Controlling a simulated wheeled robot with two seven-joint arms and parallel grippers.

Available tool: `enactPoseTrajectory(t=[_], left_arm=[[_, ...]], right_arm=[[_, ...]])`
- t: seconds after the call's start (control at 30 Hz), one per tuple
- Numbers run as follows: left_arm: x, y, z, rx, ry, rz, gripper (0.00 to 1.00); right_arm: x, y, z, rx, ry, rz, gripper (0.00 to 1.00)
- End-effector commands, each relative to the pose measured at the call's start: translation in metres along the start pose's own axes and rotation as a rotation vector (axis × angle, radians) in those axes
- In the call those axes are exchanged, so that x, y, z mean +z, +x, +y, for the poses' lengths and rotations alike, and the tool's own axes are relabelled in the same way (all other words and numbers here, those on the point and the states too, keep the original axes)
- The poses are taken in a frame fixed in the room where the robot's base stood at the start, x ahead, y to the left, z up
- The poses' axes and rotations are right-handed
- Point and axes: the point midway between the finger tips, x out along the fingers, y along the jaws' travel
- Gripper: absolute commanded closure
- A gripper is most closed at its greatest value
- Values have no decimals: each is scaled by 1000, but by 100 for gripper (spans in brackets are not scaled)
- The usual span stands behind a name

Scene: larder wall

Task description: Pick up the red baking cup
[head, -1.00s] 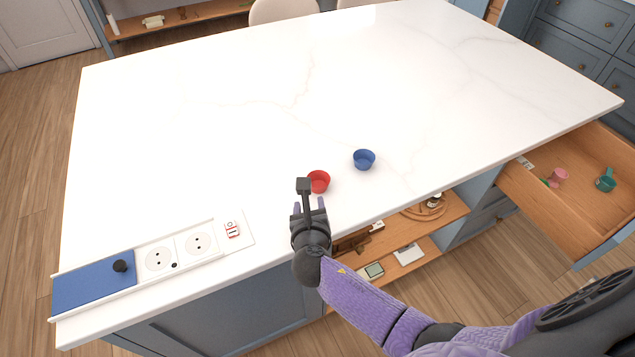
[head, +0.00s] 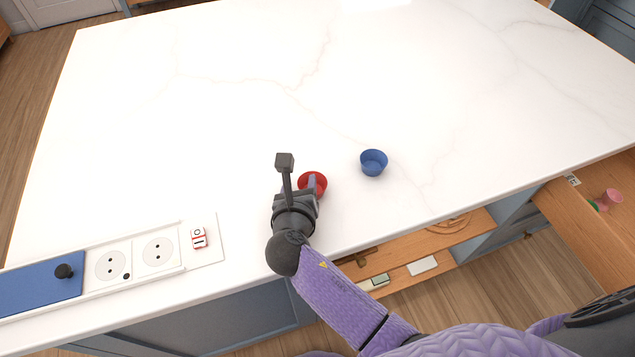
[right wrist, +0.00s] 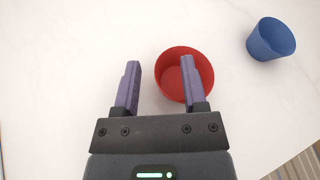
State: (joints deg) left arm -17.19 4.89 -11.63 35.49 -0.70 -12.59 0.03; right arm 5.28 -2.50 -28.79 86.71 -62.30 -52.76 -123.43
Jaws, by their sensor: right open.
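The red baking cup (head: 313,182) stands upright on the white countertop, and it also shows in the right wrist view (right wrist: 177,69). My right gripper (head: 300,182) is at the cup, partly covering it in the head view. In the right wrist view my right gripper (right wrist: 160,78) is open, with two purple fingers apart. Its right finger overlaps the cup's inside in the picture, and its left finger is left of the cup over bare counter. Whether a finger touches the cup cannot be told. My left gripper is not in view.
A blue baking cup (head: 373,163) stands right of the red one, with a gap between them. A socket strip with a blue panel (head: 40,285) lies at the counter's left front. An open drawer (head: 590,215) juts out at the right. The counter behind is clear.

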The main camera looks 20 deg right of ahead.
Motion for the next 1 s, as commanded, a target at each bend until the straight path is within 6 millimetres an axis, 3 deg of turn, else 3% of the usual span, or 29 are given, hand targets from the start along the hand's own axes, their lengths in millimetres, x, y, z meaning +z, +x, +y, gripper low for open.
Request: enactPoseTrajectory(t=[0.03, 0.3, 0.8, 0.87, 1.0], left_arm=[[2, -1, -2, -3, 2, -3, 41], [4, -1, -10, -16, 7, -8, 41], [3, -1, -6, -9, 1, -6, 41], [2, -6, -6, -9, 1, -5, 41], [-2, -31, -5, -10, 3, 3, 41]], right_arm=[[0, 0, 0, 0, 0, 0, 45], [0, 0, 0, 0, 0, 0, 100], [0, 0, -1, -1, 0, 2, 100], [7, -3, -2, -1, 1, 0, 100], [43, -17, -12, -1, 2, -4, 100]])
